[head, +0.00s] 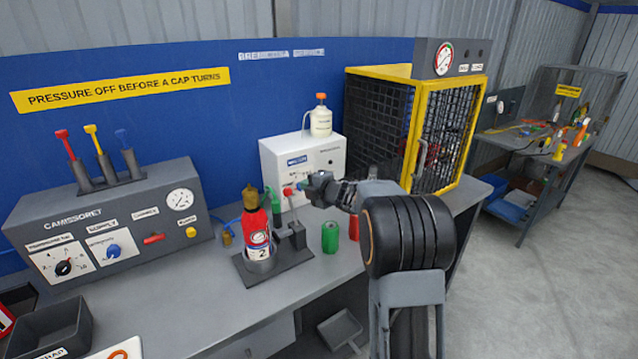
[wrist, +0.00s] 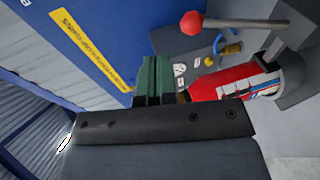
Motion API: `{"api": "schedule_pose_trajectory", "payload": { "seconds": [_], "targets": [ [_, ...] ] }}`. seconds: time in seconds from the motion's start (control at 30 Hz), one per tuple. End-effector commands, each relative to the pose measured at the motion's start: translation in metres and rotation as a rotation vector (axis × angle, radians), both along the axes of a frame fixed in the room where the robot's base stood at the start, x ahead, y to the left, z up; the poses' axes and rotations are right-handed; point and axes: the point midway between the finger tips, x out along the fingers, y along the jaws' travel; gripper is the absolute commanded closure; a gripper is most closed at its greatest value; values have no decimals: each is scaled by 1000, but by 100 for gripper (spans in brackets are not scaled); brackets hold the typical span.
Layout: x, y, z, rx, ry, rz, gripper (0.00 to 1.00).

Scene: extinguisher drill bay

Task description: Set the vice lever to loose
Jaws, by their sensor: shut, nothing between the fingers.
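The vice (head: 295,240) is a dark block on a base plate at the middle of the bench. It stands beside a red extinguisher (head: 256,222) with a brass top, which is upright in a round holder. The vice lever (head: 288,191) has a red ball knob and rises nearly upright from the block. In the wrist view the knob (wrist: 191,23) is at the top, clear of the fingers. My gripper (wrist: 157,62) is shut and empty, its green fingers together. In the head view my wrist is just right of the knob. I cannot read any loose or tight marking.
A grey control panel (head: 110,230) with coloured levers stands at the left. A white box (head: 302,155) and a yellow-framed mesh cage (head: 412,125) stand behind. A green can (head: 330,237) is right of the vice. The bench front (head: 200,305) is clear.

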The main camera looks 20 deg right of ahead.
Motion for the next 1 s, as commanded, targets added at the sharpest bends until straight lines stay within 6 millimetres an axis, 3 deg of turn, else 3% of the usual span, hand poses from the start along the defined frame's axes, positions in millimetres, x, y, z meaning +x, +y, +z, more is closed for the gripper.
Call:
{"api": "schedule_pose_trajectory", "payload": {
  "seconds": [0.2, 0.4, 1.0],
  "targets": [
    [-30, -6, 21, 1, 0, 11, 100],
    [-47, -13, 32, 1, 2, 11, 100],
    [-54, -17, 37, 1, 3, 10, 100]
  ]
}}
